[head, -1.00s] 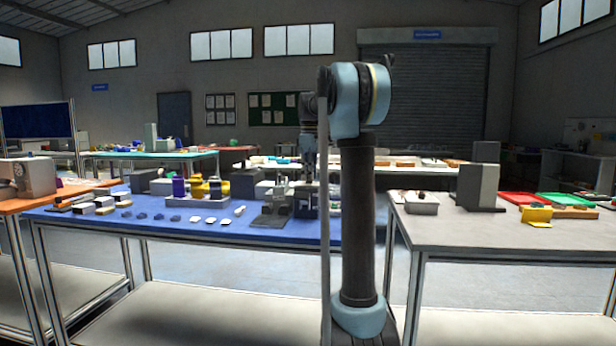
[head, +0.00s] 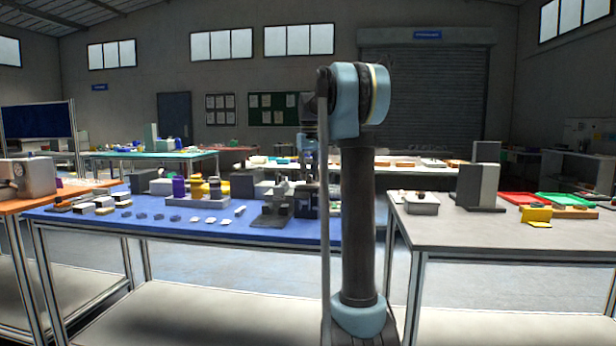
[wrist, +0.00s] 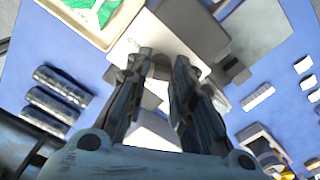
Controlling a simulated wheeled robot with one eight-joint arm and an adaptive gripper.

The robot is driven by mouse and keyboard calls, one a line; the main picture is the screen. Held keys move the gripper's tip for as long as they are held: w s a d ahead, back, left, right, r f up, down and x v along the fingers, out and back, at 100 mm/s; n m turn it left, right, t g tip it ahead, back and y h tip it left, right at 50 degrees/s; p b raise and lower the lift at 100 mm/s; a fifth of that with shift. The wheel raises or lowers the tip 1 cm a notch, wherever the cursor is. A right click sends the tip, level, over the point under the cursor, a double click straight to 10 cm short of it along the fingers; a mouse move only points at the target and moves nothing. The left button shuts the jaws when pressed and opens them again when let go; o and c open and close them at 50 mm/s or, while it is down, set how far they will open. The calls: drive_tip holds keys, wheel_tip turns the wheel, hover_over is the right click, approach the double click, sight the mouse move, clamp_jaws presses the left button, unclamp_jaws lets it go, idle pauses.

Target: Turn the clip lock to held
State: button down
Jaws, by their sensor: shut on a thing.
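My gripper (wrist: 161,68) points down over the blue table in the wrist view. Its two dark fingers are closed around a small grey part (wrist: 156,88), which appears to be the clip lock; the fingers hide most of it, and I cannot tell how far it is turned. A light grey block (wrist: 132,45) lies right at the fingertips. In the head view, my gripper (head: 306,203) is low at the right end of the blue table, partly hidden by my arm, beside a grey fixture (head: 277,208).
The blue table (head: 200,230) carries several small white and dark pieces and yellow and purple containers left of the fixture. In the wrist view, a cream tray (wrist: 72,18) with a green item is at top left, and several dark cylinders (wrist: 55,95) lie at left. A grey table (head: 480,235) stands at right.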

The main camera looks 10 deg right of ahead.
drive_tip(key=m, duration=0.5)
drive_tip(key=shift+w+m, duration=0.1)
drive_tip(key=shift+m, duration=0.2)
idle(0.4)
drive_tip(key=c, duration=1.4)
unclamp_jaws()
wheel_tip(320, 180, up, 12)
drive_tip(key=shift+f, duration=0.1)
